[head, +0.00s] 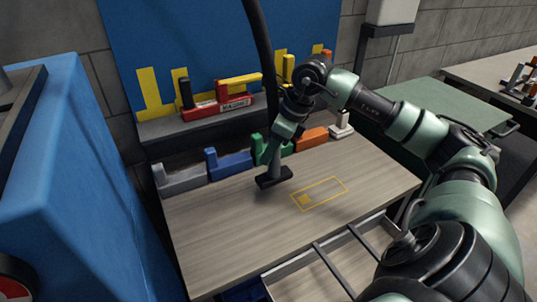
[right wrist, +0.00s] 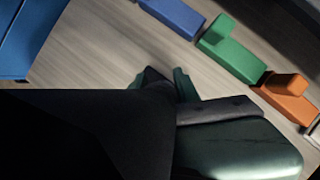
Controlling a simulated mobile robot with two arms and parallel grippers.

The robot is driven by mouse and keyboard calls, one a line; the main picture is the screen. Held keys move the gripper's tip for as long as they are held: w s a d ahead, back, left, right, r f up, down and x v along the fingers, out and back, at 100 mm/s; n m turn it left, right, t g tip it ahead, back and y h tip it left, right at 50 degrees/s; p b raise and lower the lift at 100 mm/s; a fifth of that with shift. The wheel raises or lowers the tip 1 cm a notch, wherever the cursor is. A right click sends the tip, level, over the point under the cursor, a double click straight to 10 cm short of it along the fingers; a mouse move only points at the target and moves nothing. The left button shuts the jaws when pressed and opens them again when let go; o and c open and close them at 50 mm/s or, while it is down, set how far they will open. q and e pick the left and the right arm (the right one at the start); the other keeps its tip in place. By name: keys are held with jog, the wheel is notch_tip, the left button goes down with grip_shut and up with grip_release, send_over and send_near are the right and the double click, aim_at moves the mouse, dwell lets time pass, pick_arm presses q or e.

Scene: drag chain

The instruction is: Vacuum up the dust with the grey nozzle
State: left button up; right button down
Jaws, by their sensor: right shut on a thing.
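The grey nozzle (head: 273,178) is dark, with a wide flat head at the wooden bench top, left of a yellow outlined rectangle. A black hose (head: 262,45) runs up from it out of the picture. My right gripper (head: 277,142) is shut on the nozzle's neck. In the right wrist view the gripper's fingers (right wrist: 165,82) show around a dark body that fills the lower left. A small yellow patch (head: 305,200) lies in the left end of the rectangle (head: 322,192); loose dust cannot be clearly made out. My left gripper is not in view.
Grey (head: 180,179), blue (head: 229,165), green (head: 272,149) and orange (head: 311,138) blocks line the back of the bench (head: 215,225). A red piece marked MAGNET (head: 217,108) sits on the ledge behind. A framed tray (head: 325,262) is at the front. The bench's left front is clear.

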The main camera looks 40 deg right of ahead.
jog(key=shift+d+r, duration=0.1)
jog(key=shift+r, duration=0.5)
notch_tip(320, 180, up, 3)
jog(key=shift+f+p, duration=0.1)
jog(key=shift+p, duration=0.9)
